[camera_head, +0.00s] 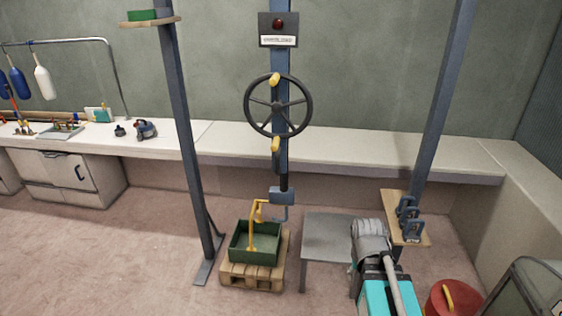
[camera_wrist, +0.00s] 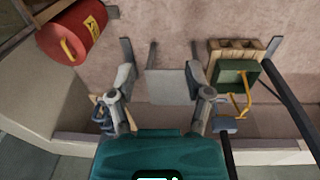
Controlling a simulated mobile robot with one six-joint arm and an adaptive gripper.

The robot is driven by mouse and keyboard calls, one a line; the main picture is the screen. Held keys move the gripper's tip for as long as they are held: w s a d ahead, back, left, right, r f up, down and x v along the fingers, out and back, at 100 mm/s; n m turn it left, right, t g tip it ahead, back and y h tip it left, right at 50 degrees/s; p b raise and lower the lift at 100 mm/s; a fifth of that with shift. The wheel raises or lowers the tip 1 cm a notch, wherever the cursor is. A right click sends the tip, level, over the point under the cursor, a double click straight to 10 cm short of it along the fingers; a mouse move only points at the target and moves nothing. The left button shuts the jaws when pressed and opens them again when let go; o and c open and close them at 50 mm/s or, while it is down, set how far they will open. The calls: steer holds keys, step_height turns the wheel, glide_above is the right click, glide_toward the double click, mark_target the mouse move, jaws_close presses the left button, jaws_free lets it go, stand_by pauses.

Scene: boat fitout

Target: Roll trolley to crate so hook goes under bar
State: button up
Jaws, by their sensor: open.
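A green crate (camera_head: 255,243) stands on a wooden pallet (camera_head: 252,284), with a yellow bar (camera_head: 252,222) rising above it. A blue block (camera_head: 281,196) with a thin hook (camera_head: 284,213) hangs beside the bar, to its right in the head view; whether they touch is unclear. Above it, a dark handwheel (camera_head: 278,106) with yellow knobs sits before a blue column (camera_head: 283,55); which part is the trolley is unclear. In the wrist view, my gripper (camera_wrist: 159,78) is open and empty. The crate (camera_wrist: 230,78) and yellow bar (camera_wrist: 243,105) lie right of it there.
A grey table (camera_head: 330,238) stands right of the crate. Blue posts (camera_head: 182,110) and (camera_head: 440,90) flank the area. Blue shackle-like pieces (camera_head: 411,222) sit on a small wooden shelf. A red canister (camera_head: 452,300) is at bottom right. A long white counter (camera_head: 350,143) runs behind.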

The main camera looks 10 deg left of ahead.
steer(key=w+a+r+m+t+h+b, duration=0.15)
steer(key=w+a+t+h, duration=0.25)
steer(key=w, duration=0.7)
steer(key=t+b, duration=0.4)
steer(key=t, duration=0.9)
glide_toward(277, 161)
steer(key=s, duration=0.3)
steer(key=shift+w+a+m+y, duration=0.1)
steer(key=shift+a+m+y, duration=0.15)
steer(key=shift+y, duration=0.15)
steer(key=shift+w+d, duration=0.1)
steer(key=shift+w, duration=0.05)
steer(key=x, duration=1.3)
steer(key=shift+w+r, duration=0.1)
steer(key=shift+w, duration=0.2)
